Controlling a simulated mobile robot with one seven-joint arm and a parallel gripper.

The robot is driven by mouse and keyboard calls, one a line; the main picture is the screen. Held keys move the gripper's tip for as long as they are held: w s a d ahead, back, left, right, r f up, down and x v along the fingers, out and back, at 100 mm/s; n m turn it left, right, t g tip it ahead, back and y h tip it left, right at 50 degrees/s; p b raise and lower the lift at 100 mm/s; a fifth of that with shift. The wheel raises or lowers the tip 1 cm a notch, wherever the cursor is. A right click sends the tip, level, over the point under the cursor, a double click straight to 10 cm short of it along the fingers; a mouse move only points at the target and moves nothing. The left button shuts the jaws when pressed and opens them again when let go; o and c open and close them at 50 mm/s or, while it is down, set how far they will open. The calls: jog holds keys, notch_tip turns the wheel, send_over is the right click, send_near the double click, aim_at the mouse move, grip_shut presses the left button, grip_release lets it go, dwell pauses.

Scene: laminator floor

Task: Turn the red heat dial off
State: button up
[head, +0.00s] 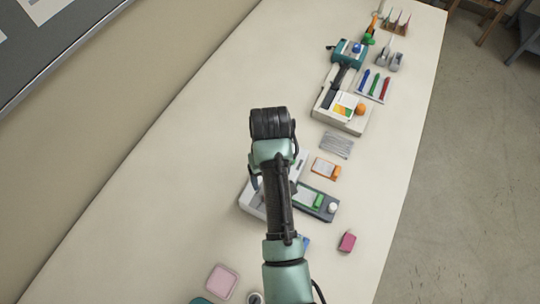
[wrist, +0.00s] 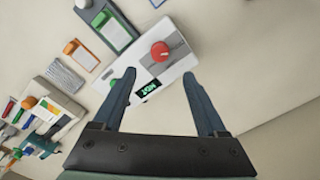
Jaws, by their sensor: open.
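The red heat dial (wrist: 160,51) sits on a grey panel on top of the white laminator (wrist: 178,85) in the wrist view. A small dark display (wrist: 147,91) with green characters is beside it. My gripper (wrist: 158,74) is open and empty, its two dark fingers spread over the laminator. The dial shows just beyond and between the fingertips; I cannot tell the height gap. The dial's pointer setting is too small to read.
A grey tray with a green block (head: 318,201) adjoins the laminator's right side. An orange-and-white box (head: 325,169), a grey mesh pad (head: 337,145) and a pink block (head: 347,242) lie nearby. A cream machine (head: 342,119) stands farther back. The table's left side is clear.

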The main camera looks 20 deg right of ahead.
jog(key=shift+r, duration=1.45)
